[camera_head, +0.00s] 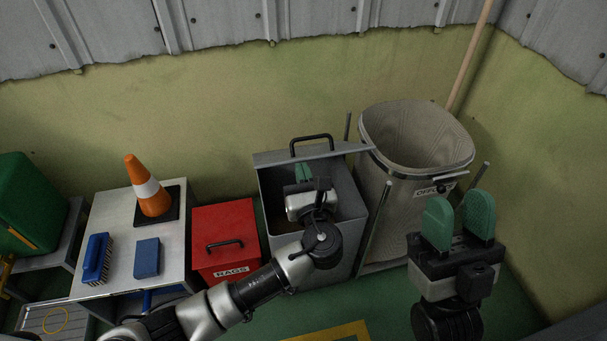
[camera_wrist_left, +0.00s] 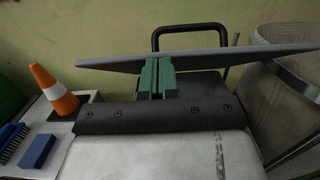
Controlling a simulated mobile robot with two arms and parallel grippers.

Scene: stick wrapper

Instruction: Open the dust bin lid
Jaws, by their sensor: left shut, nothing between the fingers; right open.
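The dust bin (camera_head: 348,242) is a grey metal box at the middle of the head view. Its flat grey lid (camera_head: 268,159) is raised, and the bin's inside shows below it. The lid's black handle (camera_head: 312,139) stands at the back. My left gripper (camera_head: 304,172) is shut and empty, over the opening at the lid's underside. In the left wrist view the green fingers (camera_wrist_left: 157,75) point up at the tilted lid (camera_wrist_left: 215,60), with the handle (camera_wrist_left: 188,30) behind. I cannot tell whether they touch. My right gripper (camera_head: 458,220) is open and empty, right of the bin.
A tall grey waste bin (camera_head: 398,208) stands to the right, its top open. A red rags box (camera_head: 225,237) is to the left. Beyond it, a table (camera_head: 118,218) holds an orange cone (camera_head: 148,186), a blue brush (camera_head: 97,259) and a blue block (camera_head: 147,258). A wall is behind.

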